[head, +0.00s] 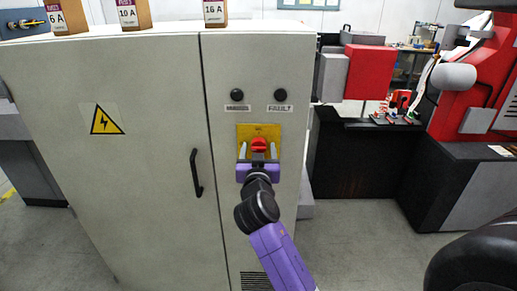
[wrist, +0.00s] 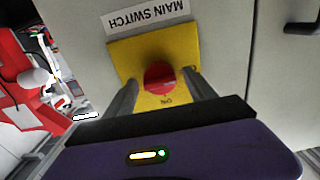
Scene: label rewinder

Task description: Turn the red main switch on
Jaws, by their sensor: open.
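The red main switch (head: 259,144) is a round red knob on a yellow plate (head: 244,131) on the front of the grey cabinet. In the wrist view the red knob (wrist: 159,76) sits on the yellow plate (wrist: 126,48) under a label reading MAIN SWITCH (wrist: 147,15), seen upside down. My gripper (head: 258,158) is right in front of the plate. In the wrist view my gripper (wrist: 163,88) has its two fingers apart, one on each side of the knob. I cannot tell whether they touch it. The handle's exact angle is hard to make out.
The grey cabinet (head: 150,170) has a black door handle (head: 196,172), two black knobs (head: 237,95) above the switch and a yellow warning sign (head: 107,119). Fuse boxes (head: 134,14) stand on top. A red machine (head: 470,85) is at the right, with grey floor between.

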